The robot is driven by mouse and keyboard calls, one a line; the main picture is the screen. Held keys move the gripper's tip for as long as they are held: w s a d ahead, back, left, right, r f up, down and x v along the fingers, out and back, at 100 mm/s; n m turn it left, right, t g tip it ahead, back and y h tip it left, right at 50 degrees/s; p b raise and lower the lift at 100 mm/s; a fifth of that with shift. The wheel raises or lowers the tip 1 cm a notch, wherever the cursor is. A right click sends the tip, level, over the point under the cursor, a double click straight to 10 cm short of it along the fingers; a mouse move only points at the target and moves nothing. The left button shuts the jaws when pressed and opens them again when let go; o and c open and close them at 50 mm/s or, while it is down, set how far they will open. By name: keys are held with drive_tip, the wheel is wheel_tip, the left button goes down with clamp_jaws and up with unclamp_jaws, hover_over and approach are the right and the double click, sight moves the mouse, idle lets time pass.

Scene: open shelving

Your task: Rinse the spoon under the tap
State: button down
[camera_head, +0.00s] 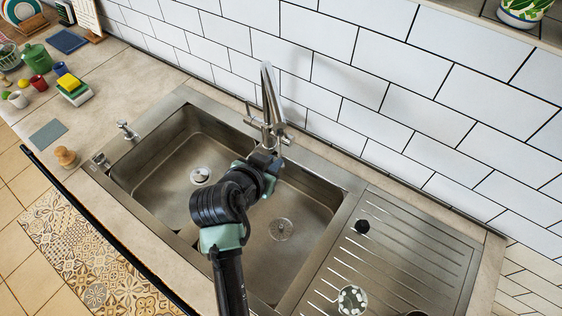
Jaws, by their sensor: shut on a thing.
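The metal tap (272,95) stands at the back of the steel sink, its tall spout rising in front of the tiled wall. No water stream can be made out. My gripper (266,161) is over the sink, just in front of and below the tap in the picture. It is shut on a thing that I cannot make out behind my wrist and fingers. I cannot tell whether the gripper touches the tap. I see no spoon in this view.
The sink has a left basin (160,165) and a right basin (300,200), partly behind my arm. A ribbed drainboard (410,250) lies right, with a patterned cup (352,299).

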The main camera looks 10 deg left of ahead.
drive_tip(key=s+a+p, duration=0.1)
drive_tip(key=s+p, duration=0.1)
drive_tip(key=s, duration=0.6)
idle(0.6)
idle(1.1)
drive_tip(key=d+p+v, duration=0.1)
drive_tip(key=p+v, duration=0.2)
drive_tip(key=v, duration=0.3)
drive_tip(key=shift+s+a+r+p, duration=0.15)
drive_tip(key=shift+s+a+p, duration=0.05)
drive_tip(key=shift+a+p, duration=0.2)
idle(0.7)
